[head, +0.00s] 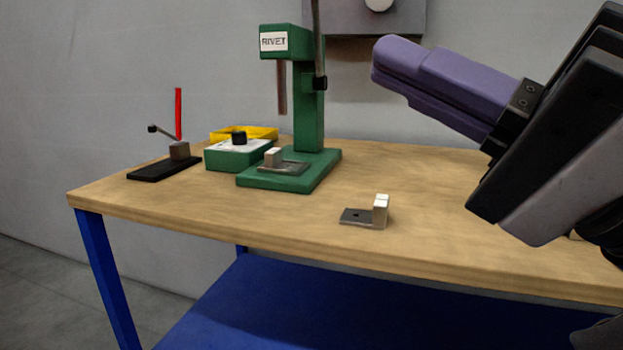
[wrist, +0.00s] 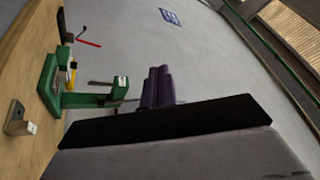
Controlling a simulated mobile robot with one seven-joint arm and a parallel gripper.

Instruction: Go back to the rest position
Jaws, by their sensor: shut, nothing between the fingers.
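My gripper (head: 385,62) has purple fingers and shows at the upper right of the head view, raised above the workbench (head: 420,180). Its fingers are together with nothing between them. In the wrist view the closed fingers (wrist: 158,85) show at the middle, pointing towards the grey wall. The gripper is clear of everything on the bench. My dark arm links fill the right side of the head view.
A green rivet press (head: 308,110) stands on the bench. Left of it are a green box (head: 235,157), a yellow bin (head: 262,132) and a black clamp with a red handle (head: 165,168). A small metal bracket (head: 365,216) lies near the front edge.

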